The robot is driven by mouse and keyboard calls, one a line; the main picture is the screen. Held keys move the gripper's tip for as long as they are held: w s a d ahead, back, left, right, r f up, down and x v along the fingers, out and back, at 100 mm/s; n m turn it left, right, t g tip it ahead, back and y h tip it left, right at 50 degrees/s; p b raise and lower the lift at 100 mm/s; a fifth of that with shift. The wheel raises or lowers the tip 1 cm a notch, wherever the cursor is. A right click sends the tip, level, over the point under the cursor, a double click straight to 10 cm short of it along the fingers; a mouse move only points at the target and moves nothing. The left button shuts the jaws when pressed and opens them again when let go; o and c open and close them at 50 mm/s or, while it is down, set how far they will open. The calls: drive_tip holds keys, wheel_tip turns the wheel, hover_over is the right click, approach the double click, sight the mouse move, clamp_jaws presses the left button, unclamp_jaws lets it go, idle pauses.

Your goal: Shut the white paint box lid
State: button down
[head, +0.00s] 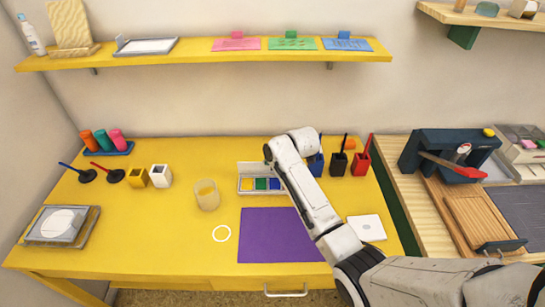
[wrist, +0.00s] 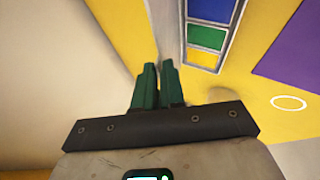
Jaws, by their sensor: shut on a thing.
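The white paint box (head: 260,193) stands open near the back middle of the yellow table, with green, blue and yellow paints showing. Its lid (head: 249,169) stands raised along the back side. The box also shows in the wrist view (wrist: 222,45), with blue, green and yellow compartments. My gripper (head: 268,154) is at the top of the lid, above the back of the box. In the wrist view its two green fingers (wrist: 158,68) are close together, shut on the lid edge; the exact contact is hard to see.
A purple mat (head: 265,235) lies in front of the box, and a beige cup (head: 206,194) stands to its left. Blue, black and red brush holders (head: 338,164) stand to the right, beyond my arm. A white ring (head: 221,234) lies at front left.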

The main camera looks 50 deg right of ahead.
drive_tip(key=s+a+f+t+h+b, duration=0.1)
drive_tip(key=a+f+t+h+b, duration=0.1)
drive_tip(key=b, duration=0.2)
drive_tip(key=s+a+f+n+t+h+b, duration=0.1)
drive_tip(key=s+a+f+t+h+b, duration=0.1)
drive_tip(key=b, duration=0.3)
drive_tip(key=shift+s+a+f+n+t, duration=0.1)
drive_tip(key=shift+s+f+n+t, duration=0.1)
drive_tip(key=shift+s+n+t, duration=0.1)
drive_tip(key=b, duration=0.1)
drive_tip(key=a+f+t+h+b, duration=0.1)
drive_tip(key=b, duration=0.1)
drive_tip(key=shift+s+f+n+t, duration=0.1)
drive_tip(key=shift+s+n+t, duration=0.2)
drive_tip(key=shift+s, duration=0.05)
drive_tip(key=shift+s+a+f+b, duration=0.15)
drive_tip(key=shift+f+b, duration=0.25)
drive_tip(key=shift+s+a+f+b, duration=0.15)
drive_tip(key=shift+f+b, duration=0.25)
drive_tip(key=c, duration=1.2)
unclamp_jaws()
drive_tip(key=shift+f, duration=0.15)
drive_tip(key=shift+c, duration=0.2)
drive_tip(key=v, duration=1)
drive_tip(key=shift+s+a, duration=0.2)
drive_tip(key=shift+s, duration=0.1)
